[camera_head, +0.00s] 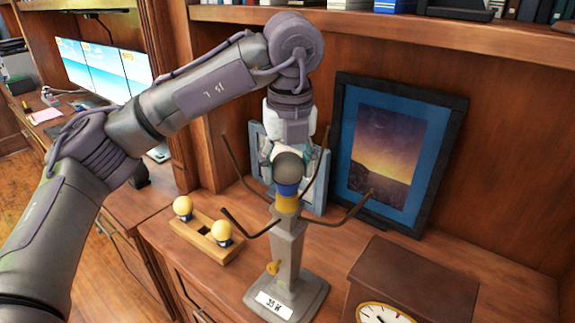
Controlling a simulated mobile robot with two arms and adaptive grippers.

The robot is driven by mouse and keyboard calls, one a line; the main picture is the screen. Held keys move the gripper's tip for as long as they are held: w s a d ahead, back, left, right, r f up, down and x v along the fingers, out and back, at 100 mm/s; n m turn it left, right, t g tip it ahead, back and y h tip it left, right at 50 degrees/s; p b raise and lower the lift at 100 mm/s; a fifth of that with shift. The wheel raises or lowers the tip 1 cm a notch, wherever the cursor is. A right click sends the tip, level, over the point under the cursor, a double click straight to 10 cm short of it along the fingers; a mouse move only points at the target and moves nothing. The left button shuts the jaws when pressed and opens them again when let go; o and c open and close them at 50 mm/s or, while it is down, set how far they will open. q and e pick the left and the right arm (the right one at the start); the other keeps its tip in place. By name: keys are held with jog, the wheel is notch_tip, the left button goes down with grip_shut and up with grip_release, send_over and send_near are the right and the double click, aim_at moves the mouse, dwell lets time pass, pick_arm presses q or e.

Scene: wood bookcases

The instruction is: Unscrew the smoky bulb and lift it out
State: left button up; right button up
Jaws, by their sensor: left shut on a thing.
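The smoky bulb (289,168) is a grey-brown globe with a blue collar. It sits upright at the yellow socket (286,203) on top of a grey lamp stand (287,250) labelled "35 W". I cannot tell whether its threads are still engaged. My left gripper (288,158) comes down from above and is shut on the smoky bulb, its fingers partly hidden behind the globe. Thin dark curved arms spread out from the stand around the bulb. My right gripper is not in view.
Two yellow bulbs (183,206) stand in a wooden holder (201,240) left of the stand. A framed sunset picture (392,150) leans behind, with a smaller frame beside it. A wooden clock (400,285) stands at the front right. Bare wood lies between stand and clock.

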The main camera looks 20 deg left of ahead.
pick_arm(q)
jog(key=shift+r+p, duration=0.55)
jog(key=shift+r, duration=0.2)
dwell(0.9)
jog(key=shift+r+p, duration=2)
jog(key=shift+r, duration=0.4)
